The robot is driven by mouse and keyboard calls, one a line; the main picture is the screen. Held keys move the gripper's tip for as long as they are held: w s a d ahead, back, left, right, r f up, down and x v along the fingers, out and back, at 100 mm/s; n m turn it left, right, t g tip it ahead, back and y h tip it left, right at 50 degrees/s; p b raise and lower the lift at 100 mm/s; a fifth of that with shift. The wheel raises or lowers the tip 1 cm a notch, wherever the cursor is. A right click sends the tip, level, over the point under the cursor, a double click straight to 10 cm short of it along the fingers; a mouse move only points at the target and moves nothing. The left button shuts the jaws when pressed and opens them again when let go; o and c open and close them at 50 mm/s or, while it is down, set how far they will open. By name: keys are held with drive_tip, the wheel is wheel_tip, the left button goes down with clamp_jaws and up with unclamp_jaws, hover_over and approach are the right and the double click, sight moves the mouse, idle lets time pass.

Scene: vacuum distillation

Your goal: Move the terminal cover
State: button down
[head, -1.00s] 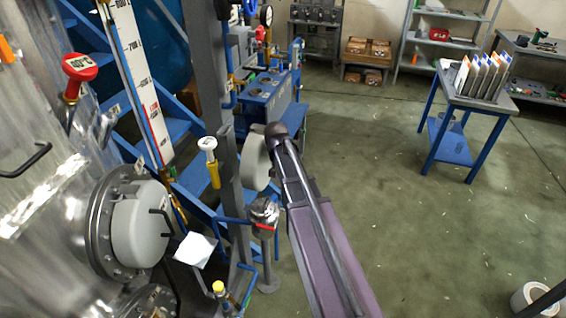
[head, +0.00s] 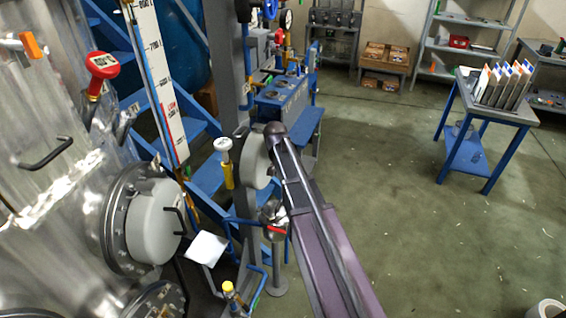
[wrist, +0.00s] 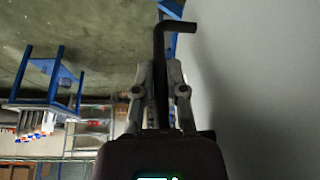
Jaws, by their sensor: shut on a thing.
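In the wrist view my gripper (wrist: 160,72) is shut on a black bent handle (wrist: 170,26), which sticks out beyond the fingertips. A plain grey surface (wrist: 255,90), which looks like the terminal cover, fills the right side close beside the fingers. In the head view a grey round disc (head: 254,161) stands at the far end of my purple arm. It looks like the same cover, partly hidden by the arm. My fingers and the gripped handle are not clear in the head view.
A metal vessel with a grey round hatch (head: 152,225) stands at the left. A grey post (head: 222,70) and a white-topped valve (head: 224,150) are close left of the disc. A blue table (head: 505,116) with upright folders stands back right. Open green floor (head: 400,200) lies between.

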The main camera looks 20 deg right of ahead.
sight(267, 164)
drive_tip(key=shift+w+a, duration=0.75)
drive_tip(key=shift+a, duration=0.25)
drive_tip(key=shift+w+a, duration=0.7)
drive_tip(key=shift+a, duration=0.25)
drive_tip(key=shift+f+b, duration=1.3)
drive_tip(key=shift+b, duration=0.05)
drive_tip(key=c, duration=0.6)
unclamp_jaws()
drive_tip(key=shift+s, duration=0.1)
drive_tip(key=s+n+g, duration=0.1)
drive_tip(key=s, duration=0.8)
drive_tip(key=s+f+n+g+y, duration=0.1)
drive_tip(key=s+n, duration=0.1)
drive_tip(key=s, duration=0.8)
drive_tip(key=s+n+g, duration=0.2)
drive_tip(key=s, duration=0.8)
drive_tip(key=shift+a+f+y, duration=0.25)
drive_tip(key=shift+y, duration=0.15)
